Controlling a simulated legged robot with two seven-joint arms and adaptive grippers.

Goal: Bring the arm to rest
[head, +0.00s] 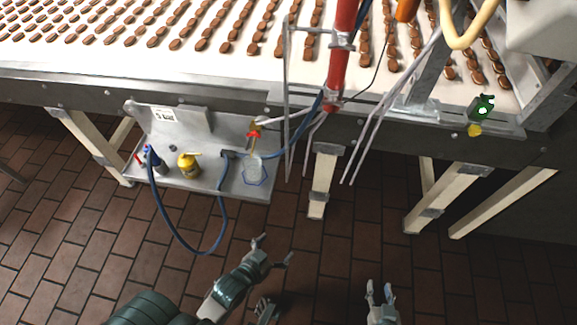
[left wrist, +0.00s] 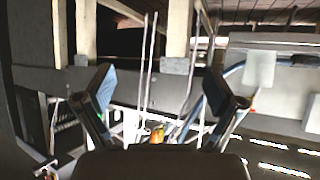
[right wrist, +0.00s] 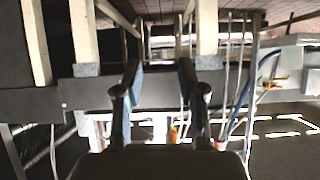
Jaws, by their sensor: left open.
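My left gripper (head: 274,249) is in the lower middle of the head view, over the brick floor. Its two fingers are spread wide with nothing between them, and they also show apart in the left wrist view (left wrist: 160,90). My right gripper (head: 380,287) is at the bottom of the head view, right of the left one. In the right wrist view (right wrist: 160,75) its fingers stand parallel with a narrower, empty gap. Both grippers are apart from the conveyor and from each other. Most of my right arm is out of the head view.
A white conveyor (head: 130,55) with many brown sandwich cookies crosses the top. Below its edge, a metal shelf (head: 225,180) holds a yellow container (head: 188,165) and a blue hose (head: 160,215). A red pole (head: 340,55) and pale legs (head: 323,180) stand ahead. The floor (head: 60,250) is clear.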

